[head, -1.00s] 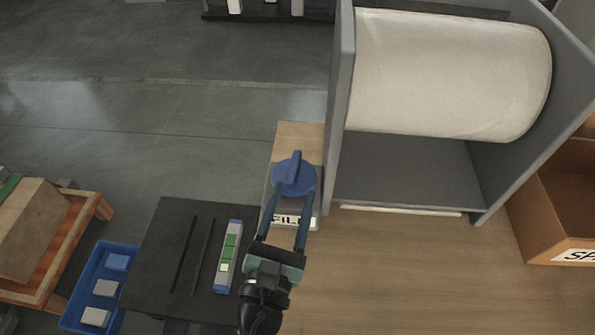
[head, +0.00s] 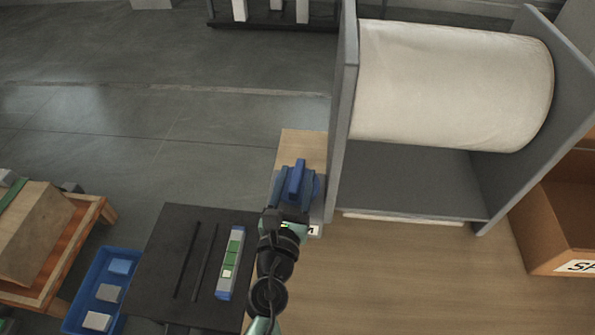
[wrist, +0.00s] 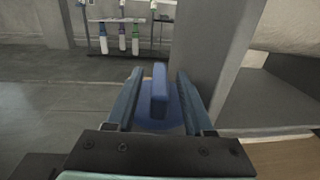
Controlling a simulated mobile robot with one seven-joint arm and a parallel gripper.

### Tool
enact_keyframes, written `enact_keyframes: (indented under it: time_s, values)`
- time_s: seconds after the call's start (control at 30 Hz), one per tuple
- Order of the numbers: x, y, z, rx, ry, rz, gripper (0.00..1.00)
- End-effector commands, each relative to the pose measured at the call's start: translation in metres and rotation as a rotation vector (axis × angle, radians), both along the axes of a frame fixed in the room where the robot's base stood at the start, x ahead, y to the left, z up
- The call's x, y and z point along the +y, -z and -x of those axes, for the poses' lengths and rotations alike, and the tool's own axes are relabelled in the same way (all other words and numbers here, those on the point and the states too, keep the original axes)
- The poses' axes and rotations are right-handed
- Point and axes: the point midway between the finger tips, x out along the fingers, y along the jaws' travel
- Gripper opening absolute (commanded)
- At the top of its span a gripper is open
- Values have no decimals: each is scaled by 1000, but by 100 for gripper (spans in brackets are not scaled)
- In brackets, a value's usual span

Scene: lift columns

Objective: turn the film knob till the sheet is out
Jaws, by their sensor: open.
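The film knob (head: 295,182) is a blue disc with a raised bar grip, on a small stand left of the film roll's frame. In the wrist view the knob's bar (wrist: 159,92) stands upright between my fingers. My gripper (head: 294,190) is open, with one finger on each side of the bar; the wrist view shows gaps between the fingers (wrist: 158,95) and the bar. The white film roll (head: 450,85) hangs between grey side panels. A thin white strip (head: 415,217) shows low at the front of the frame. The label beside the knob is mostly hidden by my gripper.
A black panel (head: 185,270) with slots and a grey-green bar (head: 231,262) lies left of my arm. A blue tray (head: 88,318) with several blocks is further left. A cardboard box (head: 560,215) stands at right. Wooden tabletop (head: 400,285) is clear in front of the frame.

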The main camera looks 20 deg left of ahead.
Motion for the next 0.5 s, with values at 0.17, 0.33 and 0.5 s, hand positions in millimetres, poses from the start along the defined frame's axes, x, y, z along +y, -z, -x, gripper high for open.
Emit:
enact_keyframes:
  time_s: [0.17, 0.33, 0.5]
  values:
    - [2, 0, -12, -1, 1, 0, 52]
    - [2, 0, -14, 0, 0, 0, 52]
    - [2, 0, -13, 0, 0, 0, 47]
